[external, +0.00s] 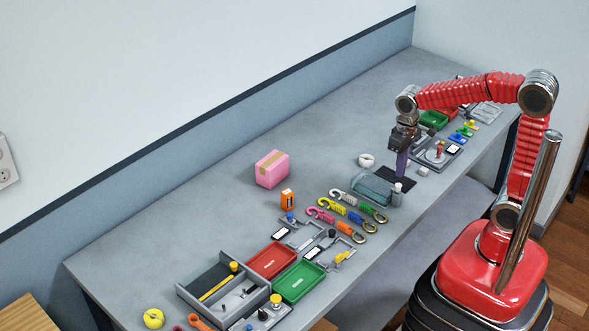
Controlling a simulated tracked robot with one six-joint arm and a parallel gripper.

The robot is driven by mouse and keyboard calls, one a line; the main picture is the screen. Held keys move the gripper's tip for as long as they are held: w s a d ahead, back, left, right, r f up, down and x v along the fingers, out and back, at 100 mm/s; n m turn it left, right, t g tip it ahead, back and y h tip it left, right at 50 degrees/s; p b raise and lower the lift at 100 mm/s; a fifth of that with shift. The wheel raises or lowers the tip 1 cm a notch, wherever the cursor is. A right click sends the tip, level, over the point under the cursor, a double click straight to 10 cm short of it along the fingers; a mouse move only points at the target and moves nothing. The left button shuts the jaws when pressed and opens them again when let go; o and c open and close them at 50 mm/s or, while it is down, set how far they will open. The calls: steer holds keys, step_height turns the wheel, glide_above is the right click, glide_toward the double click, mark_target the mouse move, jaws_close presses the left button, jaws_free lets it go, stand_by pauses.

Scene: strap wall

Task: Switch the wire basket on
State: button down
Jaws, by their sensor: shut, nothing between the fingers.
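No wire basket or switch of one can be made out for certain at this size. A grey-teal, see-through box (371,188) on the bench may be the basket, but its mesh cannot be told. My gripper (402,176) points straight down, with its purple fingers shut and empty. It is to the right of the box, over a black mat (410,184). Whether the fingertips touch the mat is unclear. A small grey cylinder with a white top (398,192) stands just in front of the fingers.
Coloured hooks (345,212) lie left of the box. A pink box (272,169), a red tray (272,261) and a green tray (299,281) are further left. A board with knobs (436,156) is to the right. The bench's back strip is mostly clear.

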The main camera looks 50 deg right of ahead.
step_height(320, 180, up, 10)
stand_by(0.4)
stand_by(0.3)
steer(key=s+d+f+t, duration=0.2)
steer(key=s+d+t, duration=0.3)
steer(key=s, duration=0.6)
steer(key=shift+d+f+t, duration=0.15)
steer(key=shift+d+t, duration=0.15)
steer(key=shift+d, duration=0.1)
steer(key=shift+a, duration=0.15)
stand_by(3.0)
